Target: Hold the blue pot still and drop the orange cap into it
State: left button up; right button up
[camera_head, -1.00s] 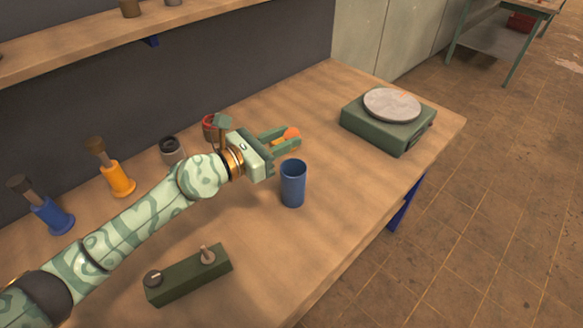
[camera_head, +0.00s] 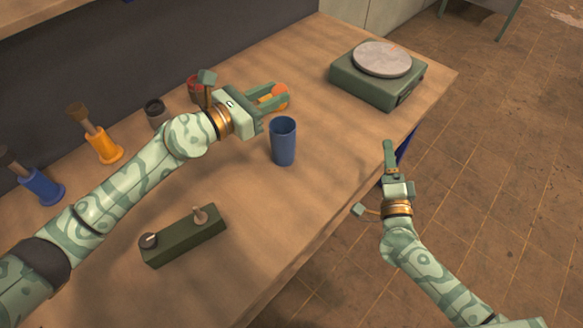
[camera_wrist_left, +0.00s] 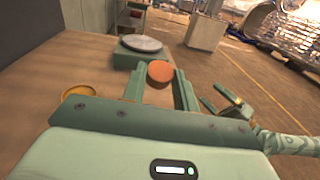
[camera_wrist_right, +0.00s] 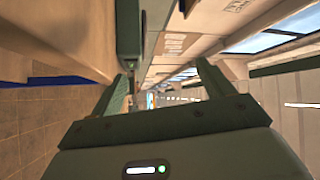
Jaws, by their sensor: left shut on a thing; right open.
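The blue pot (camera_head: 283,142) stands upright on the workbench in the head view, just below my left gripper and apart from it. My left gripper (camera_head: 275,97) is shut on the orange cap (camera_head: 282,91), above the bench. The left wrist view also shows the cap (camera_wrist_left: 160,72) between the fingertips; I cannot make out the pot there. My right gripper (camera_head: 389,155) is open and empty, off the bench's front edge, right of the pot. Its spread fingers show in the right wrist view (camera_wrist_right: 163,85).
A green scale (camera_head: 378,80) with a round grey plate stands at the bench's far right. A green box with knobs (camera_head: 183,236) lies in front. Bench right of the pot is clear.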

jog(key=w+a+r+m+h, duration=0.1)
jog(key=a+r+m+h, duration=0.2)
jog(key=m, duration=0.4)
jog(key=m+g+y, duration=0.6)
jog(key=m+g, duration=0.1)
jog(key=m, duration=0.5)
send_near(285, 150)
jog(key=w, duration=0.1)
jog(key=x, duration=1.2)
jog(key=shift+f, duration=0.35)
